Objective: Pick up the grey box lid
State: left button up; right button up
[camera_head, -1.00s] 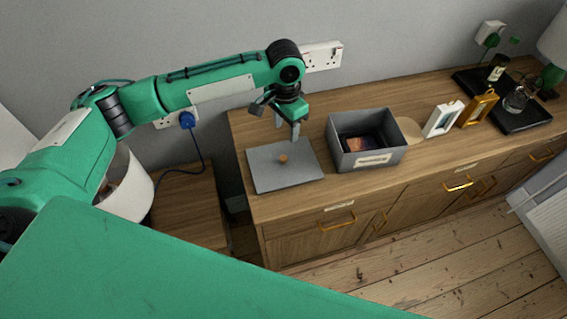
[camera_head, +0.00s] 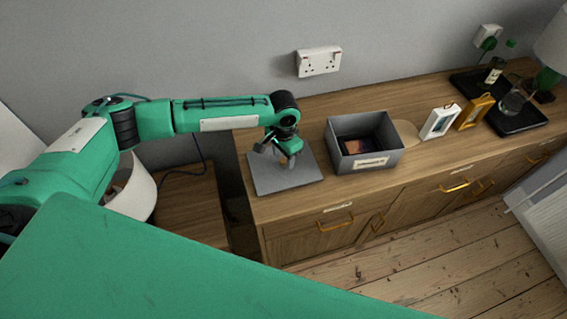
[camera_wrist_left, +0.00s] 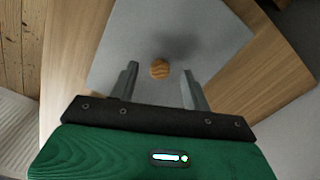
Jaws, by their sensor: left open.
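The grey box lid (camera_head: 288,178) lies flat on the left end of the wooden sideboard. Its round wooden knob (camera_wrist_left: 159,69) shows in the left wrist view, where the lid (camera_wrist_left: 205,38) fills the upper middle. My left gripper (camera_head: 290,162) is above the lid and hides the knob in the head view. In the left wrist view my left gripper (camera_wrist_left: 160,82) is open, with one finger on each side of the knob, slightly nearer the camera. I cannot tell how far the fingertips are above the lid. My right gripper is not in view.
The open grey box (camera_head: 341,158) stands right of the lid with some items inside. White and gold frames (camera_head: 440,120), (camera_head: 474,111) and a dark tray (camera_head: 519,119) stand farther right. A wall socket (camera_head: 319,61) is behind.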

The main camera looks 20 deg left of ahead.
pick_arm(q)
jog(key=shift+f, duration=0.8)
grip_shut()
jog(key=shift+r, duration=0.1)
